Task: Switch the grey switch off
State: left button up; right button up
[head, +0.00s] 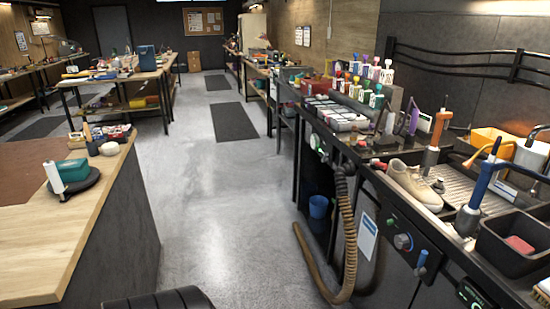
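A dark control panel (405,240) is on the front of the right-hand workbench. A round grey knob (402,241) sits on it, with a small red spot beside it and a blue handle-like part (421,260) to its lower right. I cannot tell whether the knob is the grey switch, or whether it is on or off. A small dark unit with a green light (470,294) is lower on the same front. Neither of my grippers is in view.
The right workbench carries a beige sneaker (412,184), a black tub (515,240) with a pink block, and several bottles. A ribbed brown hose (349,235) hangs in front of it. A wooden-topped counter (60,240) stands left. The grey floor (205,200) between them is clear.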

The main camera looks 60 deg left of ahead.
aim_at(325, 159)
jog(key=u, duration=1.55)
jog(key=i+j, duration=0.3)
jog(key=i, duration=0.2)
jog(key=i+j, duration=0.3)
jog(key=i, duration=0.15)
jog(key=i+j+u, duration=0.1)
jog(key=i+j, duration=0.2)
jog(key=i, duration=0.2)
jog(key=i+j, duration=0.25)
jog(key=i, duration=0.25)
jog(key=i+j, duration=0.25)
jog(key=i, duration=0.25)
jog(key=j+u, duration=0.05)
